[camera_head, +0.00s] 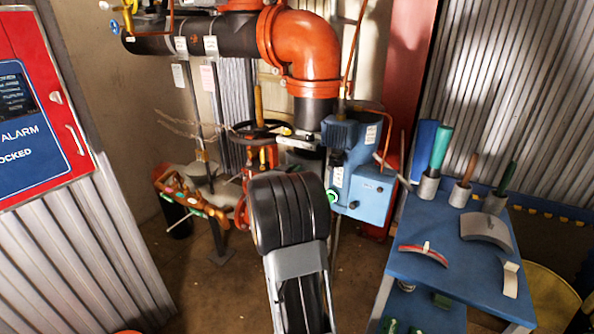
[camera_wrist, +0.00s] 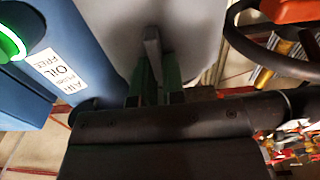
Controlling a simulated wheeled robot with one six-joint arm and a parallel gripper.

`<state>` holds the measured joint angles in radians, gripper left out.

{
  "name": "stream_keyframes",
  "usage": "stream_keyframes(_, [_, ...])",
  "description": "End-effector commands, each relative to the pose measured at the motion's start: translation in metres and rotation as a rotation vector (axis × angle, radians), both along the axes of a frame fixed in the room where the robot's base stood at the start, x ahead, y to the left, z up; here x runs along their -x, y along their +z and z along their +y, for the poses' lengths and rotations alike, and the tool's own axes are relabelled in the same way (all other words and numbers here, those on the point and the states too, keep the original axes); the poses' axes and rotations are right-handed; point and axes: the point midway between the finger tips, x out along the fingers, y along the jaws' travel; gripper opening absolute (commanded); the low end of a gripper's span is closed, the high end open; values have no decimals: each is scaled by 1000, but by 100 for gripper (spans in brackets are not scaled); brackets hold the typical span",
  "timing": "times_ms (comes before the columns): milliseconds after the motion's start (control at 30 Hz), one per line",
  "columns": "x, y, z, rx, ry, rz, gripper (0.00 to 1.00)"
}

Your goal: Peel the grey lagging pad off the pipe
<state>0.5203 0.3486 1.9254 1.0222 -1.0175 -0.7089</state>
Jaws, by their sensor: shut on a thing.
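In the wrist view my gripper (camera_wrist: 156,70) has its green-tipped fingers closed on a narrow grey tab. The tab stands out from a smooth, rounded grey surface, which looks like the grey lagging pad (camera_wrist: 192,22). I cannot tell whether the pad still touches the pipe behind it. In the head view my dark arm hides the gripper and the held pad. The pipework there shows as a black horizontal pipe (camera_head: 238,36) and an orange elbow (camera_head: 305,45) turning downward.
A blue pump box (camera_head: 365,190) with a green-ringed button stands close beside the gripper. A blue table (camera_head: 445,275) at right carries a curved grey piece (camera_head: 487,230), a red-and-white curved piece (camera_head: 424,254) and tool cups. A red alarm cabinet (camera_head: 75,60) stands left.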

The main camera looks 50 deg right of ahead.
Motion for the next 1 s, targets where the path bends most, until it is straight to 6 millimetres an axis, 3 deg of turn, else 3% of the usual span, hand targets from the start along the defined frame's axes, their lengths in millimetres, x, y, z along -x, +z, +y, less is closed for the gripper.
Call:
stream_keyframes(600, [12, 2, 52, 2, 3, -1, 0])
stream_keyframes(1000, [16, 1, 66, 2, 1, 0, 0])
